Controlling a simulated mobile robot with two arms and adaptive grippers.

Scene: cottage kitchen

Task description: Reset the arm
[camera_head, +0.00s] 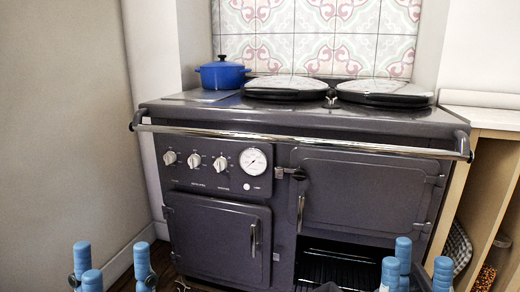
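My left gripper (114,265) shows at the bottom left edge of the head view, with blue fingertips spread apart and nothing between them. My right gripper (420,270) shows at the bottom right, also with blue fingertips apart and nothing visible between them. Both are in front of the grey range cooker (220,232) and seem clear of it. The arms behind the fingers are mostly out of the frame.
A blue lidded pot (222,76) stands on the cooker's back left, beside two round hob lids (287,87). A chrome rail (300,141) runs across the front. The lower right compartment (335,266) is open, showing a rack. Wooden shelving (487,190) stands at right.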

